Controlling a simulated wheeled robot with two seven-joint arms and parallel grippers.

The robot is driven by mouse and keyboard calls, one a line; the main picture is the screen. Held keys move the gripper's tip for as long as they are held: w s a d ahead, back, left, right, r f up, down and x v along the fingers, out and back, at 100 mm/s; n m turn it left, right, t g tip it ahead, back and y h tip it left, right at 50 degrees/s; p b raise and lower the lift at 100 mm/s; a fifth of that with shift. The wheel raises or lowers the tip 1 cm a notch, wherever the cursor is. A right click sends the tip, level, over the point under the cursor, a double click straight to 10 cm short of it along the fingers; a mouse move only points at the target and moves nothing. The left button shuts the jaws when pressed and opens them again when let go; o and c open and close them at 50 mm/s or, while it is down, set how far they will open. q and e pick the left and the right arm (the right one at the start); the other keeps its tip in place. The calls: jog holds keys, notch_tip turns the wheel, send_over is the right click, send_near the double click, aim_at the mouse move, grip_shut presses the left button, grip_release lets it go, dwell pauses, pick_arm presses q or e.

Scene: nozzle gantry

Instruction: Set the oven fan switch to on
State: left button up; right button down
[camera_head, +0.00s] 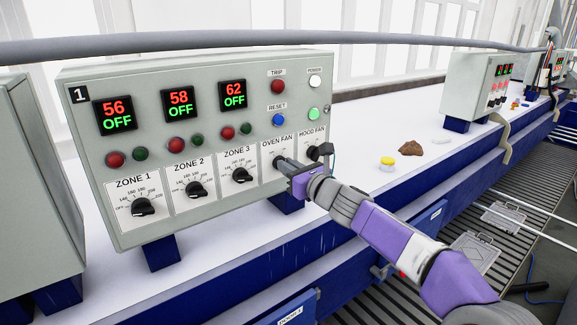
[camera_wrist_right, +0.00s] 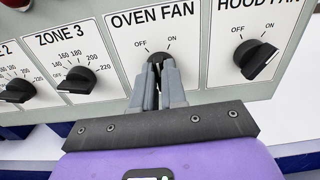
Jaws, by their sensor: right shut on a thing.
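The oven fan switch (camera_wrist_right: 157,59) is a black knob on a white plate marked OFF and ON, low on the grey control box (camera_head: 185,75). My right gripper (camera_wrist_right: 157,85) has its two grey fingers closed around this knob, one on each side. The fingers hide most of the knob, so I cannot tell clearly which mark it points to. In the head view my right gripper (camera_head: 284,164) reaches the OVEN FAN plate from the lower right. My left gripper is not in view.
The hood fan switch (camera_wrist_right: 258,60) is just right of the oven fan switch. The ZONE 3 knob (camera_wrist_right: 77,80) is to the left. A grey pipe (camera_head: 300,42) runs above the box. A yellow-topped jar (camera_head: 387,163) and a brown lump (camera_head: 410,148) lie on the white bench.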

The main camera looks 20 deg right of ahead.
jog(key=m+p, duration=0.1)
jog(key=m, duration=0.5)
jog(key=shift+w+d+f, duration=0.1)
dwell(0.6)
jog(key=c, duration=1.2)
grip_release()
jog(key=b+v, duration=0.1)
jog(key=v, duration=0.6)
jog(key=shift+s+d, duration=0.1)
jog(key=shift+s, duration=0.2)
